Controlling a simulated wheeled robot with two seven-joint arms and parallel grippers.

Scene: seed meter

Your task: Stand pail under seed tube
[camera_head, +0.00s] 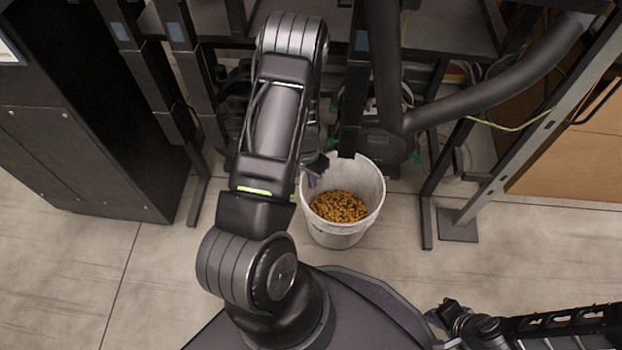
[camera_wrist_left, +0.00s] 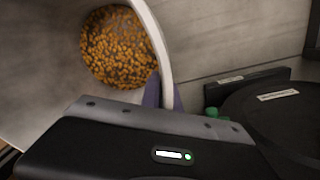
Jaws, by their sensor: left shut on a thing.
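The white pail (camera_head: 372,190) stands on the floor in front of the machine, with orange-brown seeds (camera_head: 338,207) in its bottom. In the left wrist view the pail wall (camera_wrist_left: 40,70) fills the upper left, with the seeds (camera_wrist_left: 122,48) inside. My left gripper (camera_head: 316,170) is shut on the pail's rim at its left back side; its purple fingertips (camera_wrist_left: 160,92) show at the rim in the wrist view. A dark upright part (camera_head: 350,125) ends over the pail's back rim; I cannot tell whether it is the seed tube. My right gripper (camera_head: 450,318) is low at the right, apart from the pail.
Black frame legs (camera_head: 428,205) stand on both sides. A dark cabinet (camera_head: 75,140) is at the left. The floor (camera_head: 530,245) at the right front is clear.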

